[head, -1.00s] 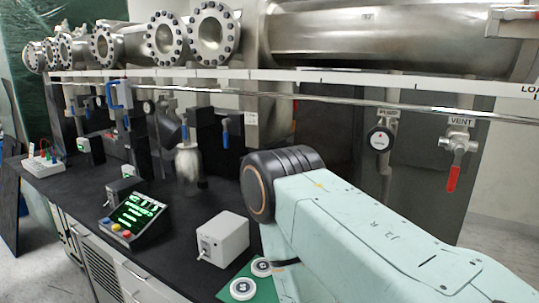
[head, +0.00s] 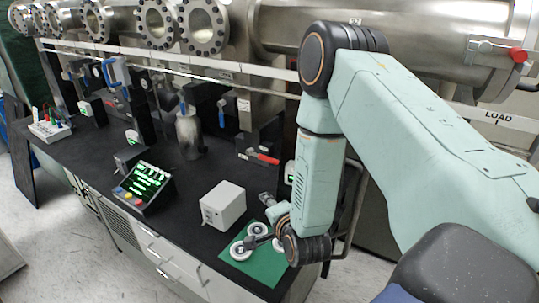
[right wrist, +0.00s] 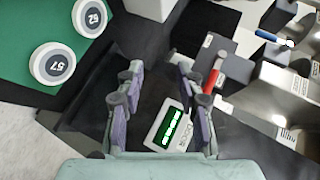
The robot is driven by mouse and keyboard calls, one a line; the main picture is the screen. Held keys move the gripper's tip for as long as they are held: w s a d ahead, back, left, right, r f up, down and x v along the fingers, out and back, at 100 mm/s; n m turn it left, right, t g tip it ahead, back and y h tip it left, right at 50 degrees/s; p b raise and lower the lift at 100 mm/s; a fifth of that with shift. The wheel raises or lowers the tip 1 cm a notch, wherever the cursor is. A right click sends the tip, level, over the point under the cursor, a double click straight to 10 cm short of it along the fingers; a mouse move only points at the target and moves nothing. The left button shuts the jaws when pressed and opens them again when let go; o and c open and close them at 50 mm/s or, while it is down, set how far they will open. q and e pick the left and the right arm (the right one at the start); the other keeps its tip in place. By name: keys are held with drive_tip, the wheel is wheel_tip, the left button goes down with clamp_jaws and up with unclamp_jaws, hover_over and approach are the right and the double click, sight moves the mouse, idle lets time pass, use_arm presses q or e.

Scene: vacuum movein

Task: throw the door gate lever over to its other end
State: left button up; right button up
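A red lever (head: 262,157) sits on a dark block on the bench, left of my right arm. It also shows in the right wrist view (right wrist: 213,80), just beyond the right-hand finger. A red knob (head: 518,55) sits on a bracket on the steel chamber, near the LOAD label. I cannot read a label that says which is the door gate lever. My right gripper (head: 264,216) hangs over the bench's front right corner; its fingers (right wrist: 155,82) are open and empty. The red lever is outside the gap between them. My left gripper is not in view.
A white box (head: 223,205) stands beside the green mat (head: 265,265), which holds round numbered discs (right wrist: 52,63). A small green-lit display (right wrist: 170,128) lies below the fingers. A control panel (head: 143,187) and blue-handled valves (head: 222,103) stand farther left.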

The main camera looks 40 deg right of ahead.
sight(268, 161)
drive_tip(key=w+d+r+m+t+h, duration=0.1)
drive_tip(key=r, duration=0.1)
drive_tip(key=w+d+r+m, duration=0.2)
drive_tip(key=w+d+r+m+t+h, duration=0.1)
drive_tip(key=r+m, duration=0.1)
drive_tip(key=r, duration=0.1)
drive_tip(key=shift+w+d+t+h, duration=0.25)
drive_tip(key=shift+d+t+h, duration=0.05)
drive_tip(key=shift+d, duration=0.1)
drive_tip(key=p+x, duration=0.1)
drive_tip(key=x, duration=0.5)
drive_tip(key=shift+w+f, duration=0.1)
drive_tip(key=shift+w, duration=0.1)
drive_tip(key=shift+w+d, duration=0.2)
drive_tip(key=shift+d, duration=0.05)
drive_tip(key=shift+w+a+f, duration=0.1)
drive_tip(key=shift+a, duration=0.05)
drive_tip(key=c, duration=0.4)
clamp_jaws()
